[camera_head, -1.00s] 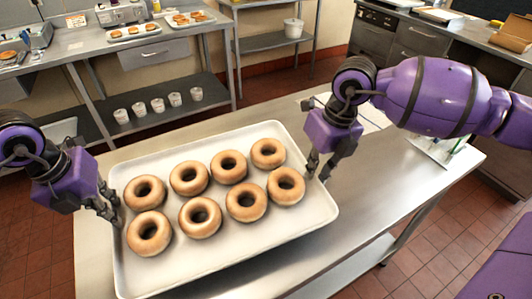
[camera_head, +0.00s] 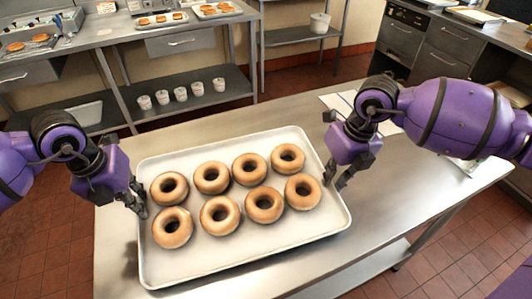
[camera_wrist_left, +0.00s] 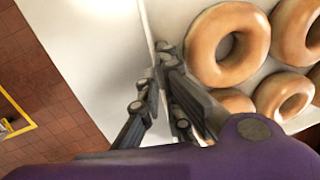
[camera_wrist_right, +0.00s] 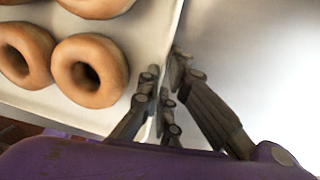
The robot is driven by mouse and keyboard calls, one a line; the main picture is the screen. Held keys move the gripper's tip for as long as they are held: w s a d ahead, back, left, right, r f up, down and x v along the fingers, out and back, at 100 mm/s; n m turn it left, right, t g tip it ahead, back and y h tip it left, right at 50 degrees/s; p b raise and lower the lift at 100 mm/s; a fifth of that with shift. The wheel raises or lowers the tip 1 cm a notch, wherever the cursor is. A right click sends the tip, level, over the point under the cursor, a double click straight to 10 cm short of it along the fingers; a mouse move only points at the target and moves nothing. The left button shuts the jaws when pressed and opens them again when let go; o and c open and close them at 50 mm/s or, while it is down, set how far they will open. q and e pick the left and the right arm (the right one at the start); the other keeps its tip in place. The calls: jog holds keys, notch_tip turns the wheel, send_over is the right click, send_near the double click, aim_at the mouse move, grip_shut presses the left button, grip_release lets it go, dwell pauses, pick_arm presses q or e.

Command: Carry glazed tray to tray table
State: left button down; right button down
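The glazed tray (camera_head: 340,226) is a pale rectangular sheet tray with several glazed ring doughnuts (camera_head: 220,214) in two rows. It is over the near metal table, with a dark shadow on the tabletop beside its left end; I cannot tell the height of any gap. My left gripper (camera_head: 139,203) is at the tray's left rim, and the left wrist view shows its fingers (camera_wrist_left: 160,92) closed around that rim. My right gripper (camera_head: 335,178) is at the right rim, and the right wrist view shows its fingers (camera_wrist_right: 164,95) on both sides of it.
The near metal table (camera_head: 420,190) has bare top to the right of the tray, with papers (camera_head: 340,102) behind the right gripper. A back counter (camera_head: 90,38) holds small trays of doughnuts, with several white cups (camera_head: 181,94) on its lower shelf. Tiled floor lies between.

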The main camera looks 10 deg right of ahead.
pick_arm(q)
jog(key=shift+f, duration=0.2)
pick_arm(e)
jog(key=shift+d+f, duration=0.1)
jog(key=shift+f, duration=0.1)
pick_arm(q)
jog(key=c, duration=2)
grip_release()
pick_arm(e)
jog(key=c, duration=2)
grip_release()
jog(key=shift+r, duration=0.1)
pick_arm(q)
jog(key=r, duration=0.4)
jog(key=s+a+r, duration=0.1)
jog(key=r, duration=0.6)
jog(key=shift+s+a+r, duration=0.25)
jog(key=shift+a+r, duration=0.1)
jog(key=shift+a, duration=0.05)
pick_arm(e)
jog(key=r, duration=0.4)
jog(key=d+r, duration=0.1)
jog(key=r, duration=0.2)
jog(key=s+r, duration=0.1)
jog(key=r, duration=0.3)
jog(key=shift+d+r, duration=0.3)
jog(key=shift+d, duration=0.05)
